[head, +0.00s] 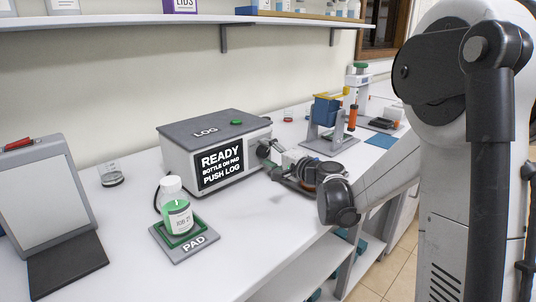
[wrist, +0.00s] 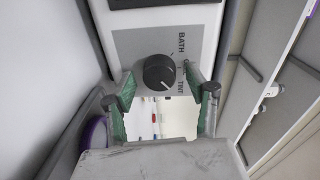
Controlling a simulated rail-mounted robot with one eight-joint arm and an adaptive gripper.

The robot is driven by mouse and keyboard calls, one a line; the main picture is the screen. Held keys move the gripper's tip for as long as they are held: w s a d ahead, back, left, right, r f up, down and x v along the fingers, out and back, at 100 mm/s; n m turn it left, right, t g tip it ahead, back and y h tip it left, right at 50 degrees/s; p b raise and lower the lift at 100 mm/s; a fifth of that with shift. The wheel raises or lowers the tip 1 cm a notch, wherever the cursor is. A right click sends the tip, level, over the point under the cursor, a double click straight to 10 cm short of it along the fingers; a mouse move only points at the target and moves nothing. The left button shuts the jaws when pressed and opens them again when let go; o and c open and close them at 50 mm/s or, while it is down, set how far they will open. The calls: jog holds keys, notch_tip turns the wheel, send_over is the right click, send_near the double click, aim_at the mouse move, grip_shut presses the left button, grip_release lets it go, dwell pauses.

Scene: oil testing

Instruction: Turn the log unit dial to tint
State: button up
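The log unit (head: 215,150) is a grey box on the counter, its front screen reading "READY, BOTTLE ON PAD, PUSH LOG". Its round black dial (wrist: 159,71) is on the side panel, also seen in the head view (head: 263,151). In the wrist view, labels beside it read BATH, a partly legible middle word, and TINT. A small light mark shows at the dial's lower right edge, towards TINT; its exact setting is hard to tell. My gripper (wrist: 161,97) is open, its green-padded fingers apart on either side just below the dial, with nothing between them.
A bottle (head: 176,208) with green liquid stands on the pad (head: 190,243) in front of the unit. A green button (head: 237,122) is on the unit's top. A tablet stand (head: 45,195) is at left; a blue and orange device (head: 328,118) stands behind my arm.

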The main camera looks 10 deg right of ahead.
jog(key=v, duration=1.2)
dwell(0.4)
jog(key=s+a+n+g+h+p, duration=0.1)
jog(key=s+a+n+g, duration=0.1)
jog(key=s, duration=0.5)
jog(key=s+a+n+g+h+p, duration=0.1)
jog(key=s+a+n+g+h, duration=0.1)
jog(key=s, duration=0.5)
jog(key=s+a+n+g+h+p, duration=0.1)
jog(key=s+a+n+g, duration=0.2)
jog(key=s, duration=0.4)
jog(key=shift+s+a+n+h+p, duration=0.2)
jog(key=shift+a+n+h+p, duration=0.2)
jog(key=shift+a+n, duration=0.65)
jog(key=s+d+n+g+h+p, duration=0.1)
jog(key=s+d+n+h, duration=0.1)
jog(key=s, duration=0.6)
jog(key=shift+d+f+h, duration=0.2)
jog(key=shift+d+h, duration=0.35)
jog(key=shift+h, duration=0.15)
